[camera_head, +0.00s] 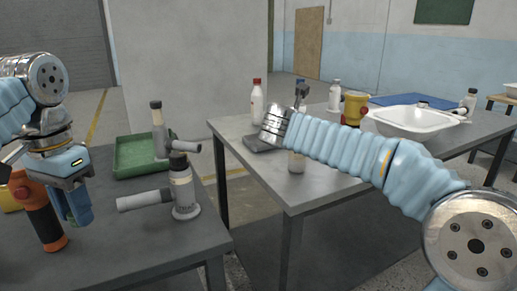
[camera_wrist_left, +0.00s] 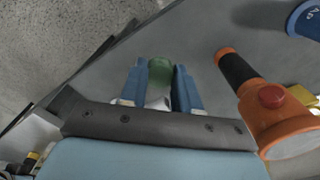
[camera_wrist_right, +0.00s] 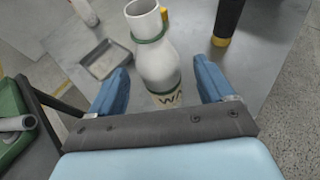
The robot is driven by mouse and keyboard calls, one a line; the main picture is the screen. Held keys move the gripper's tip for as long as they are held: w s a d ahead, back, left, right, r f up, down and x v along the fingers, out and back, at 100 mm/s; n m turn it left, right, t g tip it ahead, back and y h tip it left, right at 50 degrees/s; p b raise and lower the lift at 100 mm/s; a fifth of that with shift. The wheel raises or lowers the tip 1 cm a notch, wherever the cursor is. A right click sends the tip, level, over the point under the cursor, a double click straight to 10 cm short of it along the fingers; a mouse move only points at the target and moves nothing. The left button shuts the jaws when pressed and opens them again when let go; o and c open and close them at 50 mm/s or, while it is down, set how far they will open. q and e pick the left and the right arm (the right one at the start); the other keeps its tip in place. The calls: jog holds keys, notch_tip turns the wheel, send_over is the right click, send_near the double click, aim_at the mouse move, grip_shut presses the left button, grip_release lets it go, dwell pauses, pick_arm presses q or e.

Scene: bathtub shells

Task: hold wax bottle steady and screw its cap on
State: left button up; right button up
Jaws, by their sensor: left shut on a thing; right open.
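My left gripper (camera_head: 77,208) is over the near left table. In the left wrist view its blue fingers (camera_wrist_left: 160,90) are shut on a green cap (camera_wrist_left: 160,72). The wax bottle (camera_wrist_right: 157,65) is white, with an open neck, a green ring below it and a label reading "WA". It stands between the spread fingers of my right gripper (camera_wrist_right: 165,90), which is open, with gaps showing on both sides. In the head view my right arm hides most of that gripper. The cap is apart from the bottle, on the other side of the scene.
An orange and black tool (camera_head: 40,215) stands close beside my left gripper. A bottle-like device with a side tube (camera_head: 183,190) and a green tray (camera_head: 135,160) are on the same table. The far table holds a grey tray (camera_wrist_right: 98,65), a white basin (camera_head: 415,120) and several bottles.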

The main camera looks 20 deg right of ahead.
pick_arm(q)
jog(key=shift+r+p, duration=0.45)
pick_arm(e)
jog(key=x, duration=0.5)
jog(key=shift+f, duration=0.1)
jog(key=shift+c, duration=0.5)
jog(key=c, duration=1)
jog(key=shift+c, duration=0.2)
